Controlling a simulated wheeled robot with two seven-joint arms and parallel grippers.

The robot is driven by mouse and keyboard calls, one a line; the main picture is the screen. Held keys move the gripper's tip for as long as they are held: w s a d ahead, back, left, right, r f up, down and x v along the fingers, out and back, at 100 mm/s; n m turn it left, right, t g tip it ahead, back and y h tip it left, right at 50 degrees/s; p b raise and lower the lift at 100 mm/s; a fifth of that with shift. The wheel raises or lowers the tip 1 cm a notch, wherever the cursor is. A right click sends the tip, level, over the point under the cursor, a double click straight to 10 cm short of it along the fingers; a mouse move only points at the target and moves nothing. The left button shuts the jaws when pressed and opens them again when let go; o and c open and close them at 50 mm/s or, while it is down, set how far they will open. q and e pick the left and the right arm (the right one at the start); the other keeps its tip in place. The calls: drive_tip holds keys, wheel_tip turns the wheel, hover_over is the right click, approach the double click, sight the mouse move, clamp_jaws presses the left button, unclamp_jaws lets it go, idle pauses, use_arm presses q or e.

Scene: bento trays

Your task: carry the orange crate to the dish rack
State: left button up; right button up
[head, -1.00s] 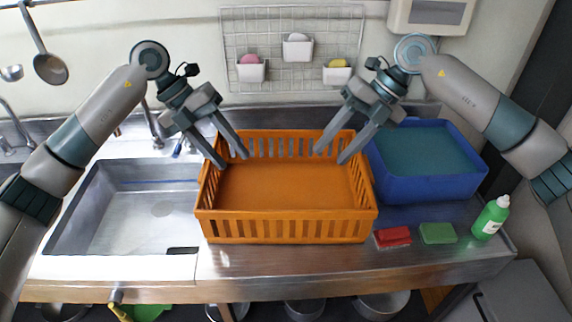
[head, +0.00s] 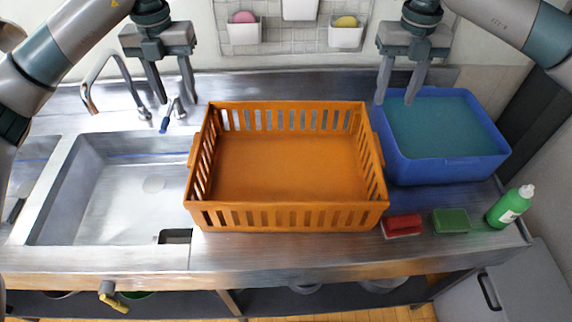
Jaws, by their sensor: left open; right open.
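The orange crate (head: 290,216) is empty and sits upright on the steel counter, between the sink and the blue tub. Its side walls each have a handle ledge. My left gripper (head: 172,102) is open and empty, fingers pointing down, above the back of the sink by the taps and left of the crate. My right gripper (head: 396,103) is open and empty, fingers pointing down, over the blue tub's back left corner and right of the crate. Neither gripper touches the crate. I see no dish rack in this view.
The steel sink (head: 62,215) is on the left, with a tall tap (head: 97,75) behind it. The blue tub (head: 440,173) stands close to the crate's right. A red sponge (head: 402,226), a green sponge (head: 451,220) and a green bottle (head: 508,208) are at the front right.

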sight(196, 147)
use_arm(q)
wheel_tip(196, 147, down, 18)
drive_tip(key=shift+w+r, duration=0.15)
drive_tip(key=shift+r, duration=0.05)
use_arm(e)
wheel_tip(196, 147, down, 18)
drive_tip(key=shift+w+r, duration=0.15)
drive_tip(key=shift+r, duration=0.05)
use_arm(q)
clamp_jaws()
use_arm(e)
clamp_jaws()
